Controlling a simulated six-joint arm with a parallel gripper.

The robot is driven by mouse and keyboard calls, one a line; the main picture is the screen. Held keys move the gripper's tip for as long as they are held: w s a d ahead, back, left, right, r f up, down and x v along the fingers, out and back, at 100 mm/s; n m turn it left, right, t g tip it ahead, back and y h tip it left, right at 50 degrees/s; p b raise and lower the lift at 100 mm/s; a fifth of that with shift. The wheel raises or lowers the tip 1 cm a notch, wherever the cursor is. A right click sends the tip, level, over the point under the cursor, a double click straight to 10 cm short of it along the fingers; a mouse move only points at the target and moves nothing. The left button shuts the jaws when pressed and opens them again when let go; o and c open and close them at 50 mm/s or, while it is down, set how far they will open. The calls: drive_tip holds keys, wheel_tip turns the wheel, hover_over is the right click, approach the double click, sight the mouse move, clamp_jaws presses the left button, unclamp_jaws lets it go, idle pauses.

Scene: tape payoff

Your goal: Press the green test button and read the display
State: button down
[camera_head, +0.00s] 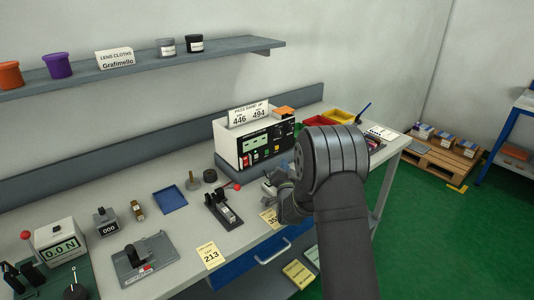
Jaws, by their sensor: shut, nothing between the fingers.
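A white bench tester (235,145) with a black front panel stands at the back of the bench, right of centre. Its panel has small coloured buttons, among them what looks like a green one (256,156). A card on top reads "PASS BAND 446 494" (248,115). My gripper (271,184) is low in front of the tester, partly hidden by my wrist. It is shut and empty, apart from the panel as far as I can tell.
A black lever fixture (224,209) with a red knob, a blue tray (170,199) and a force gauge (61,246) reading 0.0 N stand to the left. Red and yellow bins (338,116) are behind. A shelf (140,68) hangs above.

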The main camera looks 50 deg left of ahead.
drive_tip(key=shift+a, duration=3.2)
drive_tip(key=shift+a, duration=0.1)
drive_tip(key=shift+a, duration=0.3)
drive_tip(key=shift+a, duration=0.35)
drive_tip(key=shift+d, duration=0.75)
drive_tip(key=shift+d, duration=2.55)
drive_tip(key=shift+a, duration=0.1)
